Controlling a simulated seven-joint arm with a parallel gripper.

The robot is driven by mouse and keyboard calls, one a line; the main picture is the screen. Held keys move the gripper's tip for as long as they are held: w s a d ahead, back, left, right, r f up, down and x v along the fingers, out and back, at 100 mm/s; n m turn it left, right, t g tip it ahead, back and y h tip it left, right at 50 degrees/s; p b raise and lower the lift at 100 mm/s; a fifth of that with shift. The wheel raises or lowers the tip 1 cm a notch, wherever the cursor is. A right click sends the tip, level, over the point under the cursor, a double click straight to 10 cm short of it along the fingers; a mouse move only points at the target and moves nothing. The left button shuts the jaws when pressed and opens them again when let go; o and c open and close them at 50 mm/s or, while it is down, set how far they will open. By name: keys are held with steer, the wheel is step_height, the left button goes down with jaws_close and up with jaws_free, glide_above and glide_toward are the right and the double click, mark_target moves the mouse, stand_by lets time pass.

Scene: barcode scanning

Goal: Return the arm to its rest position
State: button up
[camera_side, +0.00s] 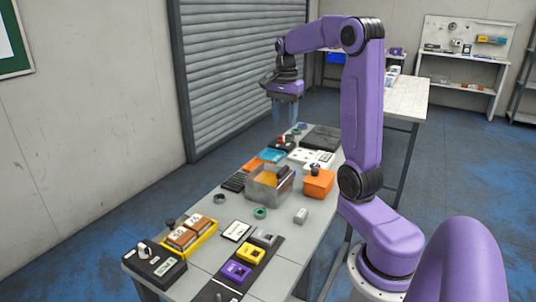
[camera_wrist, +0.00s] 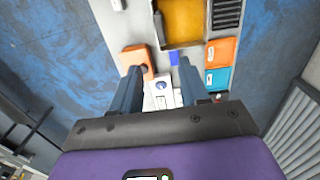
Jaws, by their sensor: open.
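My gripper (camera_side: 286,114) hangs in the air above the far part of the long work table (camera_side: 205,203), pointing down. Its two fingers are apart, with nothing between them. In the wrist view my gripper (camera_wrist: 158,72) also shows open and empty, with the table surface and its objects below. My purple arm is raised and reaches left over the table from its base at the right. No object touches the fingers.
A metal bin (camera_side: 256,192) with orange contents stands mid-table, beside an orange box (camera_side: 318,183). A yellow tray (camera_side: 206,240) with brown packs, a black control box (camera_side: 154,264) and colored blocks lie nearer. Clear air surrounds my gripper.

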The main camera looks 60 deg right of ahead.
steer(key=shift+a, duration=0.1)
steer(key=s+a+f+n, duration=0.1)
steer(key=a+f+n, duration=0.1)
steer(key=a+n, duration=0.65)
steer(key=s+a+f+n, duration=0.2)
steer(key=a+n, duration=0.4)
steer(key=a, duration=0.6)
steer(key=s+a+f+n, duration=0.2)
steer(key=s+a+n, duration=0.2)
steer(key=s+n, duration=0.4)
steer(key=s+a+f+n, duration=0.3)
steer(key=s+a+n, duration=0.2)
steer(key=s+n, duration=0.3)
steer(key=shift+s+a, duration=0.3)
steer(key=shift+s, duration=0.6)
